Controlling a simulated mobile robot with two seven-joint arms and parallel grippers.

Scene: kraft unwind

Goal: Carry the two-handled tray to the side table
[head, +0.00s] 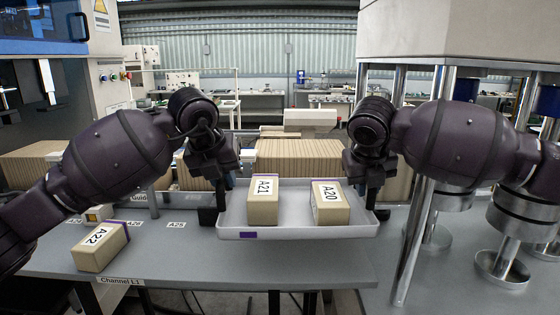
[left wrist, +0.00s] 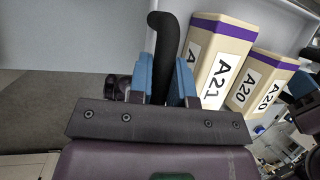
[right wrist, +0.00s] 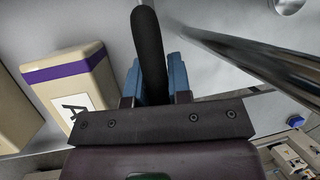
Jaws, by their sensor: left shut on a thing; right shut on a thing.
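My right gripper (head: 372,188) is shut on the right handle, a black bar in the right wrist view (right wrist: 148,50). I cannot tell whether the tray touches the table.
A tan box A22 (head: 100,246) sits on the grey table (head: 180,262) at the left. Rows of tan boards (head: 298,158) stand behind the tray. A machine with metal posts (head: 412,215) stands close on the right. Benches (head: 205,120) are in the far background.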

